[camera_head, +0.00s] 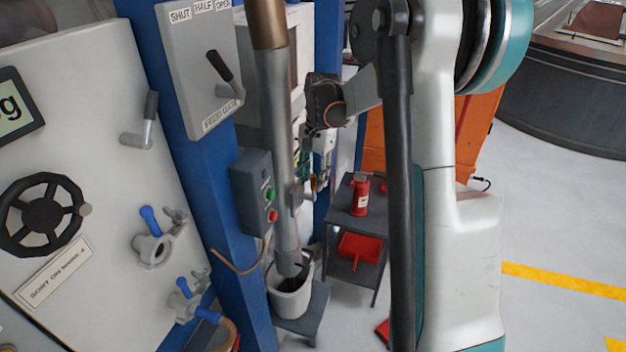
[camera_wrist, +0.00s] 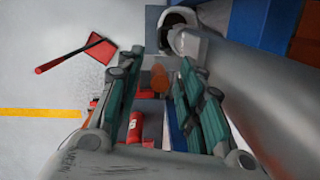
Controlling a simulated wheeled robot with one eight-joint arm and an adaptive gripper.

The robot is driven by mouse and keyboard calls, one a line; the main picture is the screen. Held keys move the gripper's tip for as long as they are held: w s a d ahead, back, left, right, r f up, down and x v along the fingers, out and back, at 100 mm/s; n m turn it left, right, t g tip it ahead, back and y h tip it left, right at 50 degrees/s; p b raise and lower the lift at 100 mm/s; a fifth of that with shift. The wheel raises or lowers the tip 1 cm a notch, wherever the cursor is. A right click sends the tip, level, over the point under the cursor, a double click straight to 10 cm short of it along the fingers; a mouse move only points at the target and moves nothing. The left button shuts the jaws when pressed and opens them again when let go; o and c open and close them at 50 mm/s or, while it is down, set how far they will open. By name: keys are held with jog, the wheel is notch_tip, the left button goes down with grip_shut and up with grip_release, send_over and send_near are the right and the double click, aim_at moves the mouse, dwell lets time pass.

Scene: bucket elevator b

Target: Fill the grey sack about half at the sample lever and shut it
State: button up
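I cannot make out a grey sack for certain in either view. I cannot tell which handle is the sample lever; blue-handled valves (camera_head: 152,248) sit on the pale panel at left. My gripper (camera_wrist: 161,62) points down beside the grey pipe (camera_head: 278,150), which is also at right in the wrist view (camera_wrist: 255,90). Its teal fingers are apart. A small orange-brown thing (camera_wrist: 160,78) shows between them, and I cannot tell what it is or whether they touch it. In the head view the fingers are small and partly hidden.
A pale bucket (camera_head: 291,297) with dark contents stands under the pipe's lower end. A SHUT/HALF/OPEN lever (camera_head: 222,70) is on a grey box. A dark shelf (camera_head: 355,222) holds a red canister (camera_head: 360,195). A red shovel (camera_wrist: 95,47) lies on open floor.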

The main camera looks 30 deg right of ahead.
notch_tip(320, 180, up, 11)
jog(key=d, duration=0.1)
jog(key=shift+w+d, duration=0.2)
dwell(7.2)
